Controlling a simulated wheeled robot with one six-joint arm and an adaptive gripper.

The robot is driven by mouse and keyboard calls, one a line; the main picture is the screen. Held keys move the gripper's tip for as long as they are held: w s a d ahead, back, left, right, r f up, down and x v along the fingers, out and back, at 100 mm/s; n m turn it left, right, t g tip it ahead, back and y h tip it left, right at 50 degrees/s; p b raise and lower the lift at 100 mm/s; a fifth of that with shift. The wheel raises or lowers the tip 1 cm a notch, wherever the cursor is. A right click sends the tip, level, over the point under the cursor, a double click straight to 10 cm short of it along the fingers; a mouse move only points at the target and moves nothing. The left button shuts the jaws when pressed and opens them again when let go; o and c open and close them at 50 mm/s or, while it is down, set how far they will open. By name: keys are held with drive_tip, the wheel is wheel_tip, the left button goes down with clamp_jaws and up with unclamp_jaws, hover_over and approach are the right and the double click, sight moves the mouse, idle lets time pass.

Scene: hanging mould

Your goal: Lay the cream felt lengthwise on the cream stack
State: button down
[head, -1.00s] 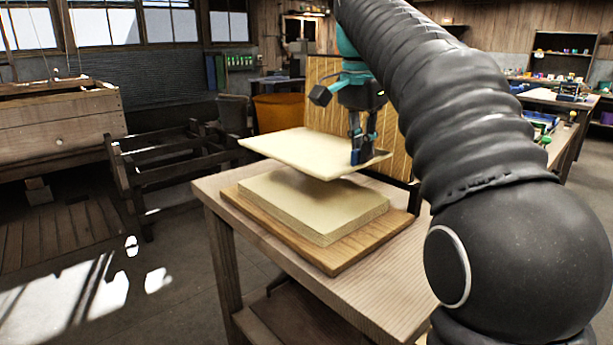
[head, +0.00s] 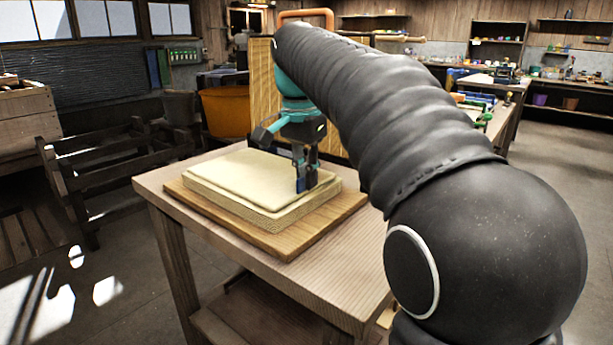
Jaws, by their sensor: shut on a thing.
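The cream felt (head: 252,175) is a flat sheet lying low over the cream stack (head: 275,222), with its long side running along the stack's long side. Its edges sit a little inside the stack's rim on the near side. I cannot tell whether it rests fully on the stack everywhere. My gripper (head: 305,184) points down at the right end of the felt and is shut on it. The stack lies on a brown wooden board (head: 290,247). The far right corner of the stack is partly hidden by my gripper and arm.
The board is on a wooden table (head: 330,285) with bare top at the front right. A tall ribbed panel (head: 262,95) stands behind the table. A dark wooden frame (head: 95,185) stands on the floor at left. My arm covers the right side.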

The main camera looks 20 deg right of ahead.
drive_tip(key=c, duration=1.3)
unclamp_jaws()
drive_tip(key=r+p, duration=0.1)
drive_tip(key=r, duration=0.3)
drive_tip(key=r+p, duration=0.1)
drive_tip(key=r, duration=0.3)
drive_tip(key=s+a+r+p, duration=0.1)
drive_tip(key=r, duration=0.3)
